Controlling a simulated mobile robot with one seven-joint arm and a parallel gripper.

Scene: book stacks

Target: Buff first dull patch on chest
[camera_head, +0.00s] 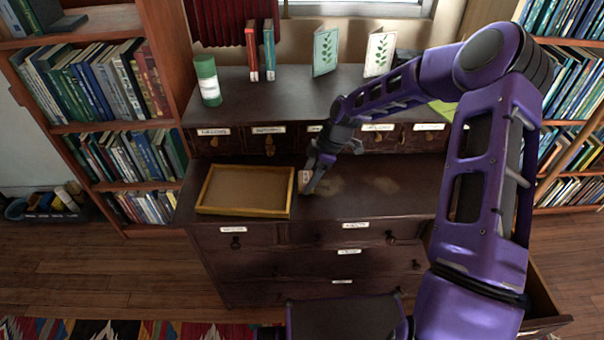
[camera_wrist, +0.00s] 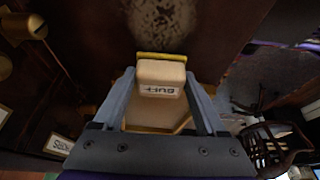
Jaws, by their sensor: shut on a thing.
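The dark wooden chest (camera_head: 365,205) has a lower top with pale dull patches. One patch (camera_head: 328,185) lies just right of my gripper, and another (camera_head: 384,184) lies farther right. My gripper (camera_head: 309,184) points down over the lower top, right of the wooden tray. In the wrist view, my gripper (camera_wrist: 160,92) is shut on a cream block (camera_wrist: 160,72) labelled "BUFF", with a yellow edge. A speckled pale patch (camera_wrist: 158,22) shows ahead of the block, apart from it in the picture. I cannot tell whether the block touches the chest.
A yellow-rimmed tray (camera_head: 245,212) sits on the chest's left. A green canister (camera_head: 207,82), red book (camera_head: 251,50), blue book (camera_head: 269,50) and two leaf cards (camera_head: 325,52) stand on the upper shelf. Bookcases flank the chest. A drawer (camera_head: 545,318) stands open at lower right.

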